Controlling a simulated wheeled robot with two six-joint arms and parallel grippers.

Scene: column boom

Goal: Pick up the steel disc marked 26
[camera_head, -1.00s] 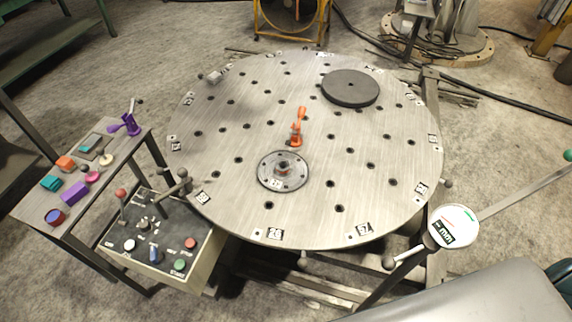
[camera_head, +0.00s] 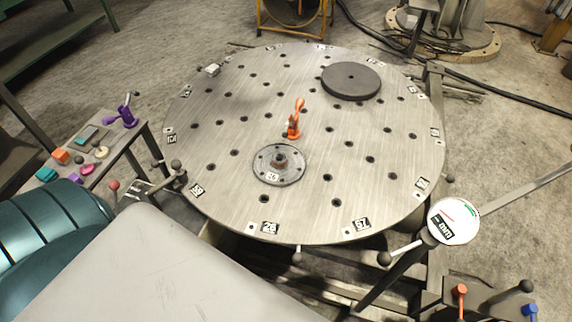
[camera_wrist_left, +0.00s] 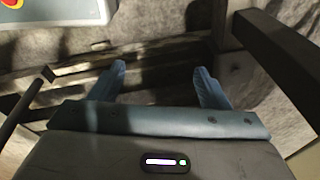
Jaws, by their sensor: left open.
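The steel disc (camera_head: 291,174) lies flat on the large round steel table, left of centre towards the front. It is a grey flange with small holes and a brown hub in its middle. A small white label on its near side appears to read 26, though it is blurred. In the left wrist view my left gripper (camera_wrist_left: 160,85) is open, its two blue fingers apart with nothing between them. It points at dark beams and floor; the disc is not in that view. Neither gripper shows in the head view.
The round table (camera_head: 225,150) has several holes and rim number labels. An orange clamp (camera_head: 294,125) stands just behind the disc. A dark round plate (camera_head: 351,81) lies farther back. A white round gauge (camera_head: 453,221) stands at front right. A side bench (camera_head: 105,170) is at left.

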